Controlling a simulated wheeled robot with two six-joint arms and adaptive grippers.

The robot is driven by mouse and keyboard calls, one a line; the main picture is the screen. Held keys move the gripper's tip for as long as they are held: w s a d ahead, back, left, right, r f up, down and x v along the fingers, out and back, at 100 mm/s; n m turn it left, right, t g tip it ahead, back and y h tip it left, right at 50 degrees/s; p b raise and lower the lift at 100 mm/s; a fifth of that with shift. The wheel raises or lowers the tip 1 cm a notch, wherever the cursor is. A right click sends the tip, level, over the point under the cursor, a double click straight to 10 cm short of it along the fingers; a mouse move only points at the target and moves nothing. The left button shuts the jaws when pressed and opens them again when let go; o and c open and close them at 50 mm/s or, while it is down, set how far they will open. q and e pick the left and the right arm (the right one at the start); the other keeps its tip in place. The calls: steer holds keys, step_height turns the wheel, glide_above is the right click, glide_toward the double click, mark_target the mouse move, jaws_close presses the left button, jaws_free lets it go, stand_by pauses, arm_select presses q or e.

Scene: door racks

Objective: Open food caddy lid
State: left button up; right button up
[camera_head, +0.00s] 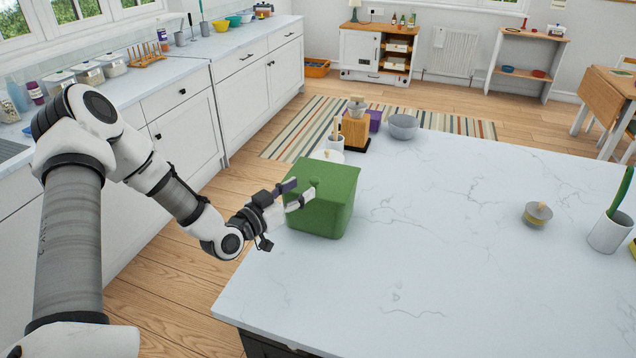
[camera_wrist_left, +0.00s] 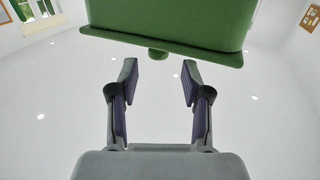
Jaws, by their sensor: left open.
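The green food caddy (camera_head: 322,208) stands on the near left part of the marble worktop, and its lid (camera_head: 325,176) looks shut. My left gripper (camera_head: 297,193) is open at the caddy's left side, with its fingers pointing at the lid's edge. In the left wrist view the caddy (camera_wrist_left: 170,12) fills the top of the picture, with a small green tab (camera_wrist_left: 157,55) sticking out from its rim. The open left gripper (camera_wrist_left: 158,72) has its fingertips on either side of that tab, a little short of it, with nothing between them. My right gripper is not in view.
The worktop's middle is clear.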

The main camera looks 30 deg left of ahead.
mark_target(314, 179)
arm_select(q)
steer(key=w, duration=0.3)
steer(key=w+d, duration=0.1)
steer(key=shift+w+r+p, duration=0.15)
steer(key=shift+r+p, duration=0.1)
steer(key=shift+p, duration=0.05)
steer(key=shift+w, duration=0.4)
steer(key=shift+w+f, duration=0.15)
steer(key=shift+w, duration=0.2)
steer(key=shift+s, duration=0.1)
jaws_close()
